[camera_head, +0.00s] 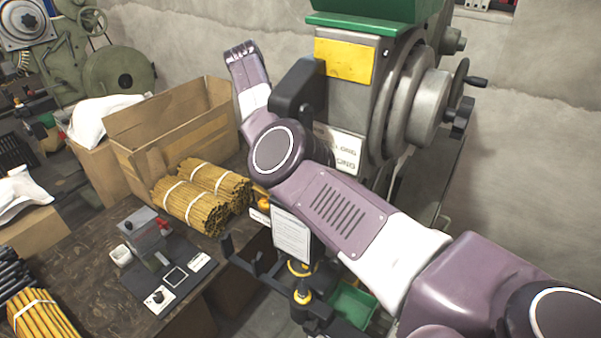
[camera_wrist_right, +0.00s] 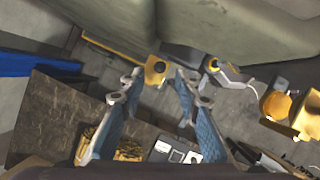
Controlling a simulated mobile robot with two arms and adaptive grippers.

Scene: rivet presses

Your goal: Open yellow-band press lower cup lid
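The press (camera_head: 345,110) stands behind my right arm in the head view. It has a green top (camera_head: 375,22) and a yellow plate (camera_head: 344,61) on its front. My right arm crosses in front of its lower body, and its gripper cannot be made out in the head view. In the right wrist view my right gripper (camera_wrist_right: 160,76) is open, its two blue-grey fingers spread. A yellow part with a dark centre (camera_wrist_right: 155,70) shows between and beyond the fingertips; contact cannot be confirmed. I cannot identify the lower cup lid for certain. My left gripper is not in view.
A wooden table (camera_head: 72,247) at the left carries bundled yellow rods (camera_head: 188,206), a cardboard box (camera_head: 170,125) and a small dark control panel (camera_head: 165,272). A white sheet (camera_head: 291,236) and black-yellow fittings (camera_head: 302,296) sit under my arm. A green bin (camera_head: 352,305) is low down.

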